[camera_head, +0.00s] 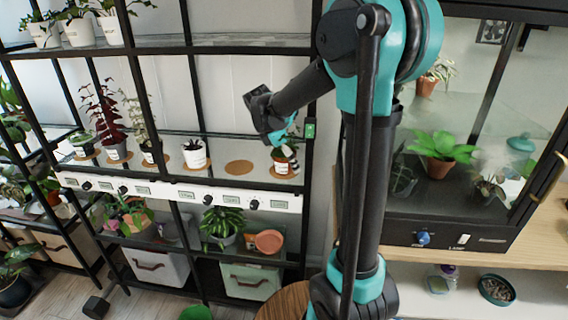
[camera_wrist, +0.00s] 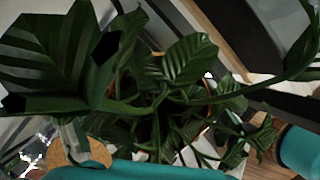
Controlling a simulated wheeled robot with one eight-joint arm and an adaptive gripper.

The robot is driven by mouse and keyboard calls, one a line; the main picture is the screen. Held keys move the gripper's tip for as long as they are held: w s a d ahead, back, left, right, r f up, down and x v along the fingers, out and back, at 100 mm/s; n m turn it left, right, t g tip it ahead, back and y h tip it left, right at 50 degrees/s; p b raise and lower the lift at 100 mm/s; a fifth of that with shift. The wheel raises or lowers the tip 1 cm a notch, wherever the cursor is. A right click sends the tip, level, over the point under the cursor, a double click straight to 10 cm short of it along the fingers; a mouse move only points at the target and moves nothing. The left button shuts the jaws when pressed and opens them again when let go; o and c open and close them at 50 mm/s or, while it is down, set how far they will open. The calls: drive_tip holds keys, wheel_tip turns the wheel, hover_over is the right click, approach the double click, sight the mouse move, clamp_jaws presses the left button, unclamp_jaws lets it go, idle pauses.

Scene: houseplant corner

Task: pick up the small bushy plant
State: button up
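Teal parts of my gripper show along the bottom and right edges there. The leaves hide the fingertips, so I cannot tell whether they touch or hold the plant.
An empty cork disc (camera_head: 239,167) lies left of the plant, then a white-potted plant (camera_head: 195,155). A black shelf post stands just right of my gripper. A white strip with knobs (camera_head: 160,190) runs along the tier's front. A glass cabinet (camera_head: 470,120) stands right.

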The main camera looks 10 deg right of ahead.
drive_tip(key=c, duration=1)
drive_tip(key=shift+c, duration=0.4)
